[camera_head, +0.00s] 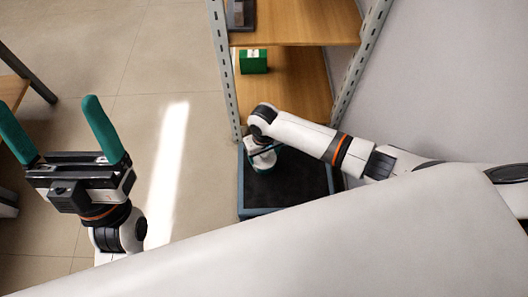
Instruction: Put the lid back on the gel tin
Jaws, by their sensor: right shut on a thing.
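My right gripper (263,165) reaches down into a dark bin with a blue-grey rim (288,210). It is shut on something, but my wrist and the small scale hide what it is. I cannot make out the gel tin or its lid. My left gripper (48,110) is at the left, raised over the floor. Its two green fingers are wide apart with nothing between them.
A shelf rack with wooden boards (290,90) and grey metal posts stands behind the bin. A green box (253,62) with a pale top sits on its lower board. A dark item (240,14) sits on the board above. Open tiled floor lies left.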

